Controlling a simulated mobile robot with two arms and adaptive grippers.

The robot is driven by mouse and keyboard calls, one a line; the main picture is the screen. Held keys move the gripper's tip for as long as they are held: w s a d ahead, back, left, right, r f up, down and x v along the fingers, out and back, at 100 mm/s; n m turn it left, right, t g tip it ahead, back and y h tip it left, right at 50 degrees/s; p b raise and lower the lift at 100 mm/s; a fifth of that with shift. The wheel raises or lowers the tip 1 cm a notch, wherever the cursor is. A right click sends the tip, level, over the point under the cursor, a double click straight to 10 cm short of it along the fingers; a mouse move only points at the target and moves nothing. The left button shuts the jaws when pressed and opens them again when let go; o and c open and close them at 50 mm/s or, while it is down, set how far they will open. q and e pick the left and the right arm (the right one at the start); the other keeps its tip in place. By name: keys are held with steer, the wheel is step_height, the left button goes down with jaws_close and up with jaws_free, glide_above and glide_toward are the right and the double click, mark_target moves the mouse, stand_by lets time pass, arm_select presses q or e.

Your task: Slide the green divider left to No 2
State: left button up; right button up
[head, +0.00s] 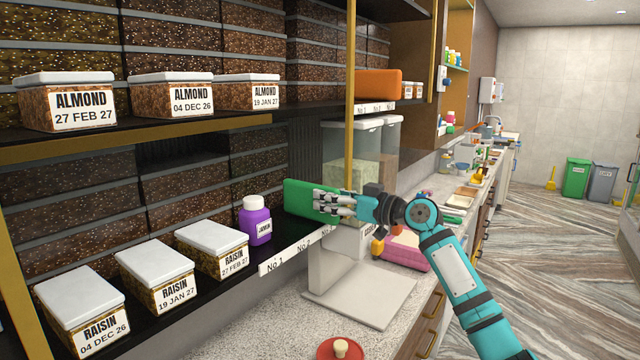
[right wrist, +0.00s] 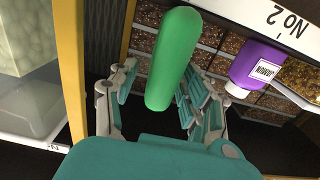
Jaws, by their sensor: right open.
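The green divider (head: 298,198) stands on the lower shelf, to the right of the purple bottle. My right gripper (head: 330,203) is at the divider's right end, with its fingers in front of part of it. In the right wrist view, the divider (right wrist: 173,62) lies between the spread fingers, and I see gaps beside it. The No 2 tag (head: 306,246) is on the shelf's front edge, close to the divider; it also shows upside down in the right wrist view (right wrist: 287,20). My left gripper is not in view.
The purple bottle (head: 256,222) stands behind the No 1 tag (head: 275,265), left of the divider. Raisin boxes (head: 213,250) line the shelf further left. A brass post (head: 350,110) rises near my gripper. A grey scale (head: 358,293) stands on the counter below.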

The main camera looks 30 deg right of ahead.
mark_target(310, 201)
steer(key=shift+p+x, duration=0.45)
steer(key=shift+x, duration=1.15)
steer(key=shift+s, duration=0.1)
jaws_close()
